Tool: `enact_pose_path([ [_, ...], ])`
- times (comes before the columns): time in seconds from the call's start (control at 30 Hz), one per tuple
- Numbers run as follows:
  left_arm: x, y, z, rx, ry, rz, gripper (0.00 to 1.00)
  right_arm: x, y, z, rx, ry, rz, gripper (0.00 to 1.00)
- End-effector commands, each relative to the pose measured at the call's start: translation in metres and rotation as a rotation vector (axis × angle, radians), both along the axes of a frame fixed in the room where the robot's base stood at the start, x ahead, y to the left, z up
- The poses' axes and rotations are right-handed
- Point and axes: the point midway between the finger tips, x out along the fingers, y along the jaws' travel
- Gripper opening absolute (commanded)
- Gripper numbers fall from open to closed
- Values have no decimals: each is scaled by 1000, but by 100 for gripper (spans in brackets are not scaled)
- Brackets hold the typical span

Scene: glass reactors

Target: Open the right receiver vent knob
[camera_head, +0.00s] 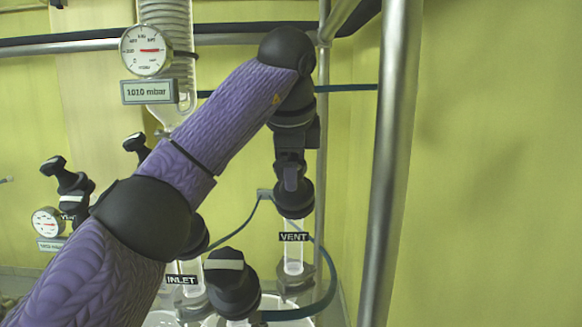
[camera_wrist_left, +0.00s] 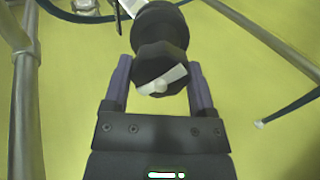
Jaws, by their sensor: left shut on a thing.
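The vent knob (camera_head: 293,197) is black and sits on top of a glass tube with a VENT label (camera_head: 293,237). My left gripper (camera_head: 291,178) comes down on it from above and is shut on it. In the left wrist view the dark faceted knob (camera_wrist_left: 152,58) lies between the two purple fingers of the gripper (camera_wrist_left: 161,70). A white bar on the knob's face runs at a slant. The finger contact is partly hidden in the head view. My right gripper is in neither view.
Another black knob (camera_head: 232,285) with a white bar stands beside the INLET label (camera_head: 181,280). A metal post (camera_head: 392,150) rises right of the vent. A dark green hose (camera_head: 328,285) loops past the vent tube. A gauge (camera_head: 146,50) reading 1010 mbar hangs upper left.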

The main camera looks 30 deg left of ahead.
Motion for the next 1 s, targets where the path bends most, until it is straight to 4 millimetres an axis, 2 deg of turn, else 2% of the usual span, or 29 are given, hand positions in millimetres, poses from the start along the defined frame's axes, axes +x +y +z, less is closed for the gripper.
enact_pose_path([
  [0.5,1,0,2,-148,-42,264,14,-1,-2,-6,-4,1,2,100],
  [1.0,1,1,2,-174,-49,310,14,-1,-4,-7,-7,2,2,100],
])
